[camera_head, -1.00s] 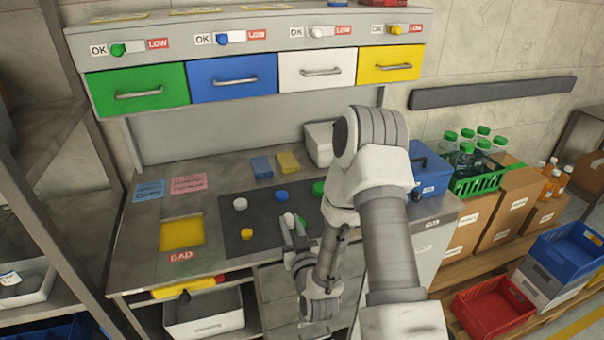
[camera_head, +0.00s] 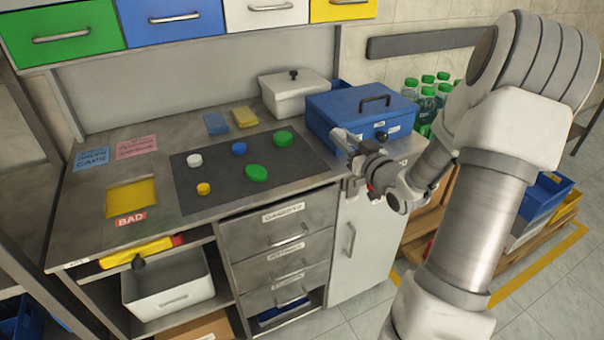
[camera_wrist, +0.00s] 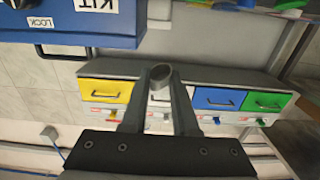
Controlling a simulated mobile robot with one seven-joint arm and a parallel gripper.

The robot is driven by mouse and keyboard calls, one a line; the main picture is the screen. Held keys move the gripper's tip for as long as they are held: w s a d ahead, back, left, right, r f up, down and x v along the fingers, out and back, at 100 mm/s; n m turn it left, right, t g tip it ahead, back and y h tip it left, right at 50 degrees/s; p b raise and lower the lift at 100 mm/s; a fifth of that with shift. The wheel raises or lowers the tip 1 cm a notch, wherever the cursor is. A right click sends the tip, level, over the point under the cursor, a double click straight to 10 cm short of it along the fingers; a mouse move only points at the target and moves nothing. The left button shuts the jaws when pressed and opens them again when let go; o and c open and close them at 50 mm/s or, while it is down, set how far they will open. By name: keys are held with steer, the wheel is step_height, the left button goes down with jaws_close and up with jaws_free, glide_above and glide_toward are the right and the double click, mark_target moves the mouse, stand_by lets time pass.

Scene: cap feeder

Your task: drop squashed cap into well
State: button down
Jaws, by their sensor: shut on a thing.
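My gripper (camera_head: 343,137) is raised at the front right, before the blue box and to the right of the dark mat. In the wrist view its two fingers (camera_wrist: 160,84) are shut on a pale grey-white, oval-looking cap (camera_wrist: 161,73), held at the fingertips. In the head view the cap is hard to tell from the fingertips. The well marked BAD (camera_head: 131,220) is a square yellow-lined opening (camera_head: 131,198) in the bench top at the left, far from my gripper.
The dark mat (camera_head: 220,185) bears several caps: white (camera_head: 195,160), blue (camera_head: 239,148), yellow (camera_head: 203,189) and two green (camera_head: 283,138). The blue box (camera_head: 355,110) and a white lidded bin (camera_head: 290,95) stand behind.

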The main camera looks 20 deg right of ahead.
steer(key=shift+s+d, duration=0.5)
steer(key=shift+d, duration=0.4)
steer(key=b, duration=0.3)
glide_above(305, 168)
step_height(305, 168, down, 7)
steer(key=shift+f, duration=0.1)
steer(key=shift+f+b, duration=0.7)
steer(key=shift+f, duration=1.05)
steer(key=shift+f, duration=0.15)
steer(key=c, duration=0.7)
jaws_free()
